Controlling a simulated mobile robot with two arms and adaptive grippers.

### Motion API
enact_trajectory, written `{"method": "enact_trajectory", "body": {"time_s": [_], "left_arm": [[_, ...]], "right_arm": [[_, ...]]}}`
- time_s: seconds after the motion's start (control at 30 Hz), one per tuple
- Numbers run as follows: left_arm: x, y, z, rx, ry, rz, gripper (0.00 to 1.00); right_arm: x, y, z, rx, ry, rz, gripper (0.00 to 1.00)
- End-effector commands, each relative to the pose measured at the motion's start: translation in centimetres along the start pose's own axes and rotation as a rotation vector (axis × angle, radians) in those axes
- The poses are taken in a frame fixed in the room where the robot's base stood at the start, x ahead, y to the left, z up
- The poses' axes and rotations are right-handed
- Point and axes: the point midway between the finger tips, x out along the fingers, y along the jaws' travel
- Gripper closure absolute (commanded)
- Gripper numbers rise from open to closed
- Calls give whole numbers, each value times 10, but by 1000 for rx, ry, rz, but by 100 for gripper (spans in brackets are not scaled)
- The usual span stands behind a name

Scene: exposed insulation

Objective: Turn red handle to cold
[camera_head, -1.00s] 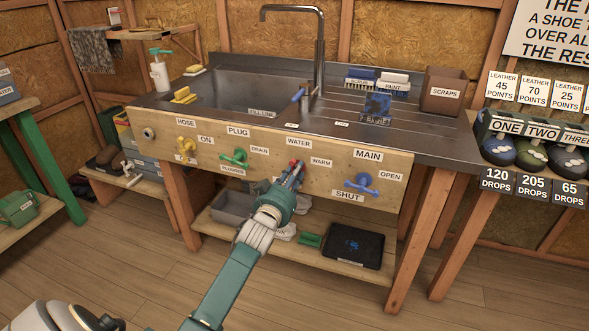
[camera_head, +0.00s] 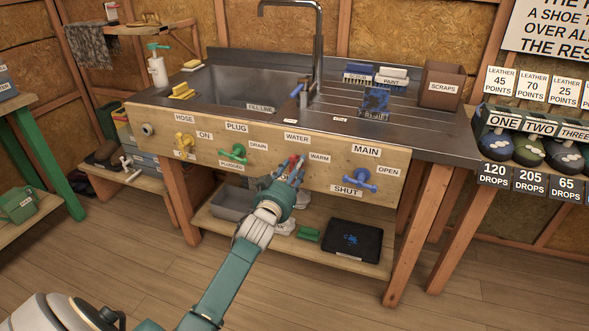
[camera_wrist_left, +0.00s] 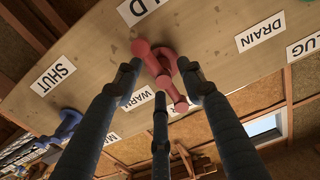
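The red handle (camera_head: 294,160) is on the wooden front panel of the sink, under the WATER label and left of the WARM label. My left gripper (camera_head: 293,170) is at this handle and hides part of it. In the left wrist view the red handle (camera_wrist_left: 155,66) is a slanted bar with a round knob end. The three fingers of my left gripper (camera_wrist_left: 160,80) are spread around it, open. One end of the bar lies by the partly hidden WARM label; the knob end is nearer a label reading "LD". I cannot tell whether a finger touches it. My right gripper is out of view.
The green plug handle (camera_head: 234,153) is to the left and the blue main handle (camera_head: 358,180) to the right on the same panel. A yellow handle (camera_head: 185,143) is further left. A shelf below holds a grey bin (camera_head: 232,203) and a black case (camera_head: 354,245).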

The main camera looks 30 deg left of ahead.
Motion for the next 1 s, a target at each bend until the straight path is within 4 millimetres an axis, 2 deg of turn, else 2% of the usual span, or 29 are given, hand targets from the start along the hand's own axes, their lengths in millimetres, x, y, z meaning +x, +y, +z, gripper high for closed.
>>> {"method": "enact_trajectory", "body": {"time_s": [0.17,0.27,0.7,0.83,1.0], "left_arm": [[-2,-1,1,-1,-2,-1,60],[-10,0,1,-1,-2,-1,60],[-96,0,1,-1,-3,0,60],[-112,1,1,0,-2,1,60],[-120,1,0,-1,-1,1,60]], "right_arm": [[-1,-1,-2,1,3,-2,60],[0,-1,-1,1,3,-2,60],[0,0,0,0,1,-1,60],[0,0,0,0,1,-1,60],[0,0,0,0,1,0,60]]}}
